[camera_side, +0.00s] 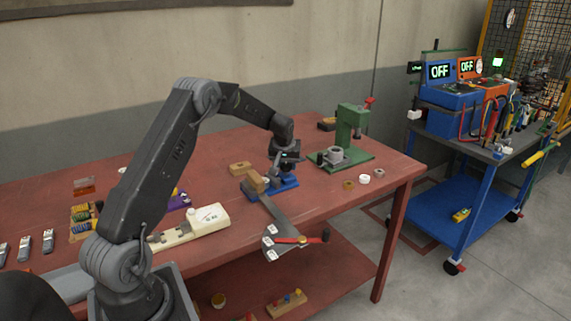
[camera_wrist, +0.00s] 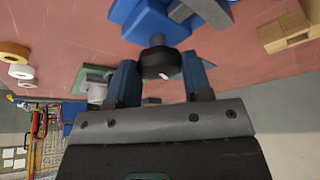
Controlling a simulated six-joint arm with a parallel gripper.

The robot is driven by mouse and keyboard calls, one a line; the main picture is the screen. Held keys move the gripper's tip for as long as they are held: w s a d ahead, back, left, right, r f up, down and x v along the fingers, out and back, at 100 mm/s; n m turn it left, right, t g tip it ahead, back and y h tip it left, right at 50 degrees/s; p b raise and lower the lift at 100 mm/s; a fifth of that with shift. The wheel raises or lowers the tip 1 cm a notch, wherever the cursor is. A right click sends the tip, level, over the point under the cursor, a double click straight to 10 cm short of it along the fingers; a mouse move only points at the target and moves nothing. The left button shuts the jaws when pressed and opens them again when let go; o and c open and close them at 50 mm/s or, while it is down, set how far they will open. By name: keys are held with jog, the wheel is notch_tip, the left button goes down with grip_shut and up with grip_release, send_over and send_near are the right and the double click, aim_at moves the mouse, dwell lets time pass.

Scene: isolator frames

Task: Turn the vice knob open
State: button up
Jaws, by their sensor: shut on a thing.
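The vice (camera_side: 290,184) is blue and sits on the red bench, and its blue body (camera_wrist: 140,18) fills the top of the wrist view. Its knob (camera_wrist: 158,62) is round and black with a small white mark, on a short grey shaft coming out of the blue body. My gripper (camera_wrist: 160,75) is shut on the knob, with one blue-grey finger on each side of it. In the side view my gripper (camera_side: 286,160) points down at the vice and hides most of the knob. A wooden block (camera_side: 257,182) shows at the vice's left end.
A green press (camera_side: 350,130) stands behind and right of the vice, with small rings (camera_side: 364,179) near it. Another wooden block (camera_side: 240,168) lies behind left.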

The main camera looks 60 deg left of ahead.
jog(key=n+g, duration=0.1)
jog(key=n, duration=0.1)
jog(key=n+g, duration=0.1)
jog(key=n, duration=0.2)
jog(key=shift+w+d+y, duration=0.1)
jog(key=shift+y, duration=0.2)
jog(key=shift+n, duration=0.3)
jog(key=o, duration=0.9)
jog(key=v, duration=1.3)
jog(key=shift+d+r, duration=0.25)
jog(key=shift+r, duration=0.05)
